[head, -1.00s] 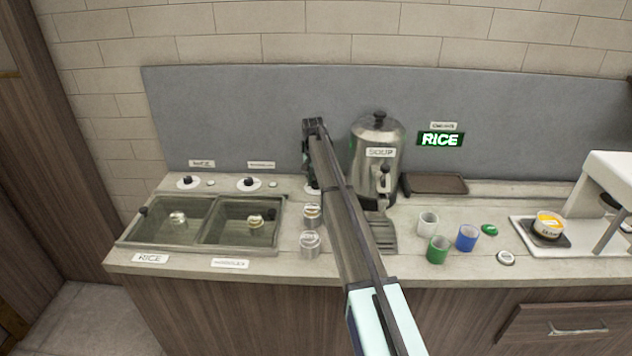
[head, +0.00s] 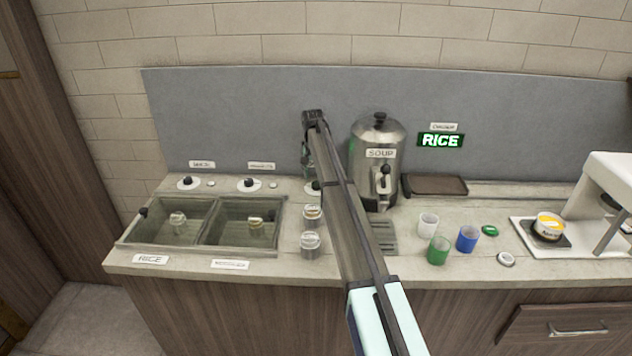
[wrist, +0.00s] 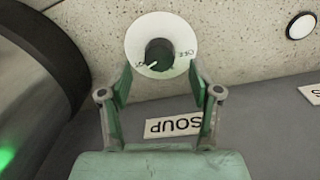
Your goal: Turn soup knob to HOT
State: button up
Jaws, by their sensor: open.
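The soup knob (wrist: 159,54) is a dark round knob on a white dial (wrist: 133,42), with OFF at the right and a blurred word at the left. Its white pointer mark faces lower left, toward the blurred word. In the head view, only an edge of the soup dial (head: 312,188) shows beside my arm. My gripper (wrist: 159,76) is open, its fingertips on either side of the knob at the dial's near edge. I cannot tell whether they touch it. In the head view, my gripper (head: 308,168) is partly hidden behind my arm. A SOUP label (wrist: 173,126) lies behind the fingers.
The steel soup urn (head: 362,165) stands just right of my gripper. Two wells (head: 203,222) and their knobs (head: 248,184) are at left. Two lidded jars (head: 310,246) stand in front of the soup dial. Cups (head: 438,250) stand at right on the counter.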

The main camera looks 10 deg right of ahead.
aim_at(314, 183)
notch_tip(314, 183, up, 9)
jog(key=shift+a, duration=0.2)
jog(key=shift+f, duration=0.1)
